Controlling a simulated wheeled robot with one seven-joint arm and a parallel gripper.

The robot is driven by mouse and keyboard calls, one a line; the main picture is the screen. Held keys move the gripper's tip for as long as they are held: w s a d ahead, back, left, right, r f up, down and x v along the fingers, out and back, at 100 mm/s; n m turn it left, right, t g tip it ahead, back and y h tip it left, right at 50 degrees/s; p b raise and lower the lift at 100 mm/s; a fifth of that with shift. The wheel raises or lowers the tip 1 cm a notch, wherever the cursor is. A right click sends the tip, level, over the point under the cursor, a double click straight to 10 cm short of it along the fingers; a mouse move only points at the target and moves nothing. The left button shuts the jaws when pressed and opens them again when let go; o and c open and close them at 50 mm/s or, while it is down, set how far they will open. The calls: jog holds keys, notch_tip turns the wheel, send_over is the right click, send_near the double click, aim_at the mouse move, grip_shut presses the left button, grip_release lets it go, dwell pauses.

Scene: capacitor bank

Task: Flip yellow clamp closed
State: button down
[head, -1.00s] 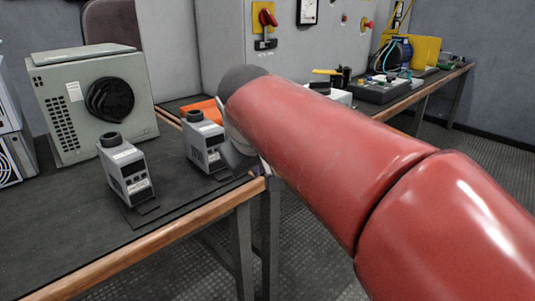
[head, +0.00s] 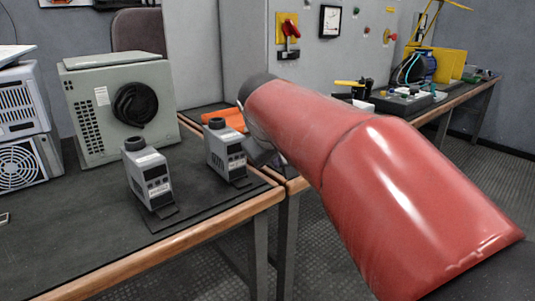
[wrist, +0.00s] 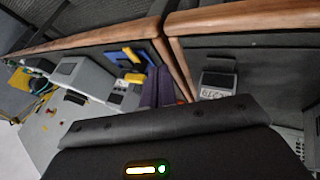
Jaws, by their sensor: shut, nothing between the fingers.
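A small yellow bar-like piece (head: 349,83), which looks like the yellow clamp, sits beside a dark post on the far bench in the head view. In the wrist view, a yellow piece (wrist: 135,78) and another yellow piece (wrist: 132,55) show near blue parts beside a grey box; I cannot tell which one is the clamp or how far it is flipped. My gripper (wrist: 159,72) shows as two purplish fingers close together, shut and empty, pointing toward the gap between the benches.
Two grey meters (head: 150,180) (head: 226,153) and a grey-green box (head: 120,98) stand on the near bench (head: 60,245). A wall cabinet (head: 240,45) carries a red switch (head: 289,30). The far bench (head: 470,92) holds several devices. The floor at right is open.

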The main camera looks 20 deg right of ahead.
jog(key=x, duration=0.6)
jog(key=shift+s, duration=0.1)
jog(key=shift+w+d+r, duration=0.1)
jog(key=shift+w+d, duration=0.1)
jog(key=shift+d, duration=0.4)
jog(key=shift+w+d+r, duration=0.15)
jog(key=shift+w+d, duration=0.05)
jog(key=shift+d, duration=0.4)
jog(key=shift+w+d, duration=0.2)
jog(key=shift+d, duration=0.35)
